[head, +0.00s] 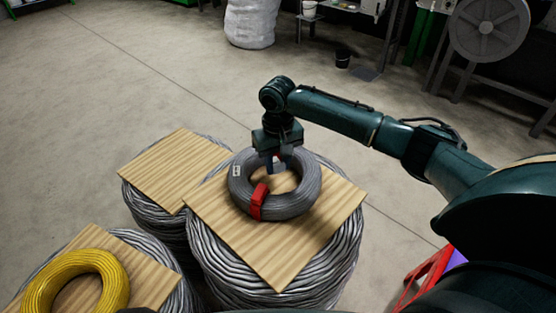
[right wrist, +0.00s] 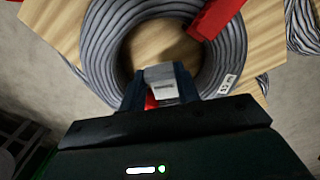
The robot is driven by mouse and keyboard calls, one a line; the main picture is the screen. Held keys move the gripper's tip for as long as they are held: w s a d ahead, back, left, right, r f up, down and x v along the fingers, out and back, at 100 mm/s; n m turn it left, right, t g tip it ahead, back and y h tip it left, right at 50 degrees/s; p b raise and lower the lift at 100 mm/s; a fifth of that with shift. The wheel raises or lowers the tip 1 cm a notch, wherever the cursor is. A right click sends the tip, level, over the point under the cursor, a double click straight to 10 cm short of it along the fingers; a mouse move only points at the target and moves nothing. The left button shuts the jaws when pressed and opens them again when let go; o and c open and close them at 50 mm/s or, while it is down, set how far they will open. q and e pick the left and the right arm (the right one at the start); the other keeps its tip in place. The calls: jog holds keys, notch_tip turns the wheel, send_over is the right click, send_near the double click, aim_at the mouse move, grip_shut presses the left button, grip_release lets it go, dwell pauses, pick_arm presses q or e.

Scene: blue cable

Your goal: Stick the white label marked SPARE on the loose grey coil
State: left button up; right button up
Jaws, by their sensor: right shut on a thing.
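The loose grey coil (head: 243,200) lies flat on a wooden board; its ring fills the upper right wrist view (right wrist: 110,45). A red clip (head: 258,201) wraps its near side. A small white label with dark print (head: 236,171) lies on the coil's left part, and also shows in the right wrist view (right wrist: 227,85); its word is too small to read. My right gripper (head: 276,160) is over the coil's far side, shut on a small pale block with dark print (right wrist: 162,88). Red shows beside that block. Whether the block touches the coil is unclear. My left gripper is not visible.
The board (head: 279,269) rests on a large cable bundle (head: 222,266). Another bare board (head: 165,172) on a bundle is at the left. A yellow coil (head: 112,272) lies on a third board at lower left. Open floor (head: 130,75) lies behind.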

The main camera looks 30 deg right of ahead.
jog(key=shift+f, duration=1.1)
dwell(5.0)
jog(key=o, duration=1.1)
jog(key=shift+o, duration=0.2)
jog(key=shift+r, duration=0.1)
jog(key=shift+r, duration=3.45)
